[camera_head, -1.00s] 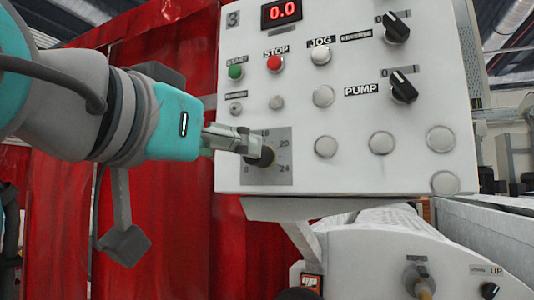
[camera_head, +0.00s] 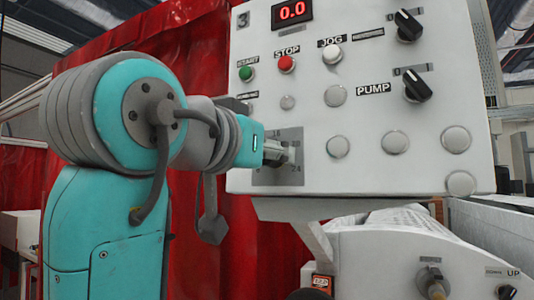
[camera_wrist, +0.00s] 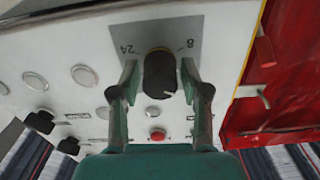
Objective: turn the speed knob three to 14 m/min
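The black speed knob (camera_wrist: 159,75) sits on a grey dial plate (camera_wrist: 188,28) in the wrist view, where the panel appears upside down. The numbers 24 and 8 show beside it, and a small pale mark is at its lower right edge. My gripper (camera_wrist: 159,80) has one finger on each side of the knob, with narrow gaps visible between fingers and knob. In the head view, my gripper (camera_head: 280,152) is in front of the dial plate (camera_head: 285,180) and hides the knob. The display (camera_head: 292,11) above reads 0.0.
The white panel (camera_head: 320,190) also carries a green START button (camera_head: 246,73), a red STOP button (camera_head: 286,63), a white JOG button (camera_head: 332,54) and a black PUMP switch (camera_head: 417,86). Red curtains (camera_head: 236,245) hang left of it. Machine parts are below.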

